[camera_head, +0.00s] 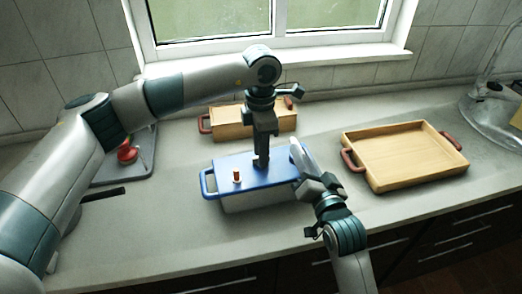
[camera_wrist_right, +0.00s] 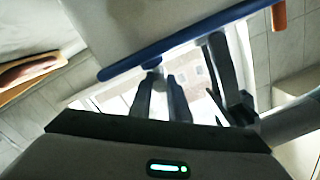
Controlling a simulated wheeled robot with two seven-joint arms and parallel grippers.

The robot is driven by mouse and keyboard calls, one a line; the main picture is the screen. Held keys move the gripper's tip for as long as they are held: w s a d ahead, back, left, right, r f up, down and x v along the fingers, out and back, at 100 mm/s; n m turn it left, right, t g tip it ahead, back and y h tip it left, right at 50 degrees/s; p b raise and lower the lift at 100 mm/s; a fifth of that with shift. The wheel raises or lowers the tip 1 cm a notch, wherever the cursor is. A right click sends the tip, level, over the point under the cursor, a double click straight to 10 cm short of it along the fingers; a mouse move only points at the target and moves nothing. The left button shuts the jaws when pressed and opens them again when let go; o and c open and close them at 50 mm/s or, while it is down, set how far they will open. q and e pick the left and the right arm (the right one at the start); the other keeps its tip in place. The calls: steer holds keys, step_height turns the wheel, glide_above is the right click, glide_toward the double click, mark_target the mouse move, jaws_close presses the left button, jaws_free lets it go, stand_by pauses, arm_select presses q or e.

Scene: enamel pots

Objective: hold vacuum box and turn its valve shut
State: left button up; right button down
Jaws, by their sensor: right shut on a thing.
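The vacuum box (camera_head: 255,199) has a pale body and a blue lid (camera_head: 220,168), with a blue handle on its left end. A small orange-brown knob with a pale base (camera_head: 237,177), perhaps the valve, stands upright on the lid's left part. My left gripper (camera_head: 261,163) points straight down at the lid, right of that knob; its jaw gap is not clear. My right gripper (camera_head: 303,170) is at the box's right end, shut on what appears to be the right handle, mostly hidden. In the right wrist view its fingers (camera_wrist_right: 160,82) meet the box's blue edge (camera_wrist_right: 180,40).
A wooden box (camera_head: 235,123) stands behind, near the window. A wooden tray with red handles (camera_head: 405,160) lies to the right. A red thing (camera_head: 127,153) sits on a grey board at the left. The front counter is clear.

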arm_select(q)
steer(key=shift+c, duration=0.3)
jaws_close()
steer(key=shift+n, duration=0.3)
steer(key=n, duration=1.1)
steer(key=shift+n, duration=0.3)
steer(key=n, duration=0.5)
steer(key=shift+n, duration=0.4)
